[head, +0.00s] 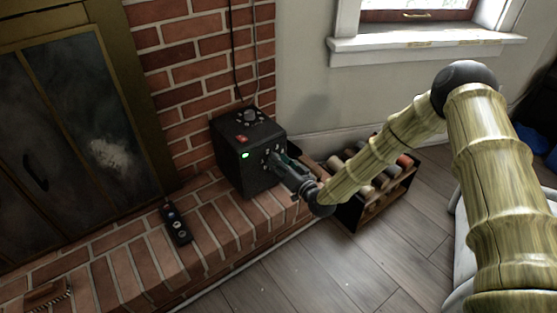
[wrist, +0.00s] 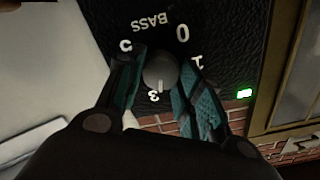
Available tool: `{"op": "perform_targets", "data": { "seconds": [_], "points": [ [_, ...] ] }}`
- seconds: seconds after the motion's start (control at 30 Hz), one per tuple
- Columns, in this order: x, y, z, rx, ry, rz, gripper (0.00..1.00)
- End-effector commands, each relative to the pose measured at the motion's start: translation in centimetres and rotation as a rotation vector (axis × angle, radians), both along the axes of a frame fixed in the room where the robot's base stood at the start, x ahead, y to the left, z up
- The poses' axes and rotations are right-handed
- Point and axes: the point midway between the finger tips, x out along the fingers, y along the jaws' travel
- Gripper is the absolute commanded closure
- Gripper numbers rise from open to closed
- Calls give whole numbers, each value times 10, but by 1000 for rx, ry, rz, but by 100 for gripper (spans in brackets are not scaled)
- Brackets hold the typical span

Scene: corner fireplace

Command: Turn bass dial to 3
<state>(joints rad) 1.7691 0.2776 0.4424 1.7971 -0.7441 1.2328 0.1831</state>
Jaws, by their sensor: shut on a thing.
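The black speaker box (head: 236,176) stands on the brick hearth, with a lit green light on its front. In the wrist view the grey bass dial (wrist: 156,66) sits below the upside-down word BASS, ringed by the marks 0, 1, 3 and one that looks like 5. A pale pointer line on the dial faces the mark 3 (wrist: 154,96). My gripper (wrist: 165,75) is shut on the dial, one teal finger on each side. It also shows in the head view (head: 278,160) against the speaker's front, where it partly hides the dials.
A black remote-like strip with several knobs (head: 176,222) lies on the brick hearth (head: 215,222). Bare wooden floor (head: 390,265) is open in front.

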Motion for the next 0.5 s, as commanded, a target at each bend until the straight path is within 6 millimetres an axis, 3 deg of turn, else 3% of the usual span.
{"op": "perform_targets", "data": {
  "seconds": [0.5],
  "points": [
    [0, -1, -1, 149, 111, -1, 88]
  ]
}}
